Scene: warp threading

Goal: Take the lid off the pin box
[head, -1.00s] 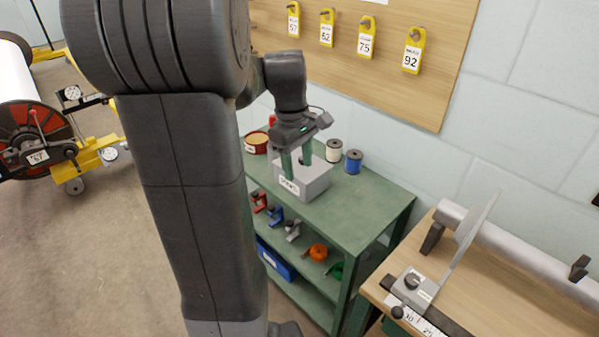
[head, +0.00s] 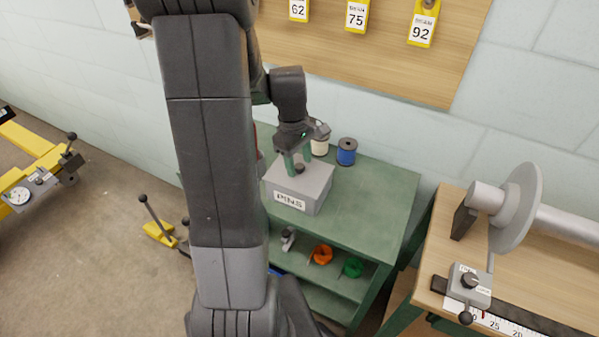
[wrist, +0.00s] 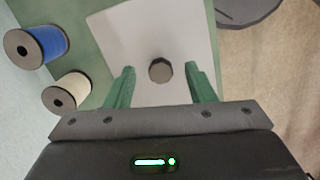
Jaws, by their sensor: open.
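The pin box (head: 293,203) is a grey box with a "PINS" label on its front, standing on the green cart top. Its grey lid (head: 314,181) is on it, with a dark round knob (head: 299,168) in the middle. In the wrist view the pale lid (wrist: 158,32) lies below, and the knob (wrist: 160,70) sits between my fingers. My gripper (wrist: 160,78) is open, with one green finger on each side of the knob and a gap on both sides. In the head view my gripper (head: 293,160) is just above the lid; one finger is partly hidden.
A white spool (head: 320,146) and a blue spool (head: 346,152) stand behind the box on the cart (head: 383,190). Orange (head: 322,254) and green (head: 353,267) items lie on the lower shelf. A wooden bench (head: 430,262) with a roller stands at right. The cart top right of the box is clear.

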